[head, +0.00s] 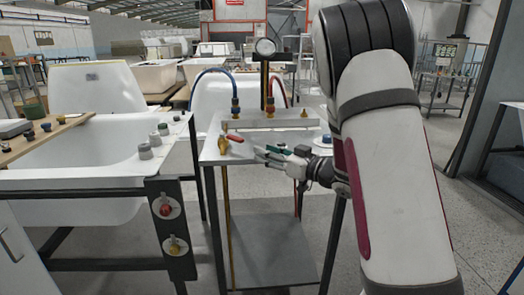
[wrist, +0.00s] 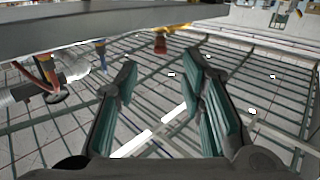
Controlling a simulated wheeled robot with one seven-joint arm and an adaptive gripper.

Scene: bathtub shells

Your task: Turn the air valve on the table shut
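The air valve appears to be the brass piece with a red lever (head: 235,138) at the left of the small white table (head: 212,157) in the head view. The lever lies tilted over the table top. My gripper (head: 266,154) is just to the right of the lever, apart from it as far as I can tell, with fingers pointing left. In the wrist view my gripper (wrist: 163,62) is open, with nothing between its teal pads. A brass-coloured fitting (wrist: 160,43) shows beyond the fingertips; I cannot tell whether it is the valve.
A white bathtub (head: 80,150) is at left. A dark blue knob (head: 326,139) sits on the table's right.

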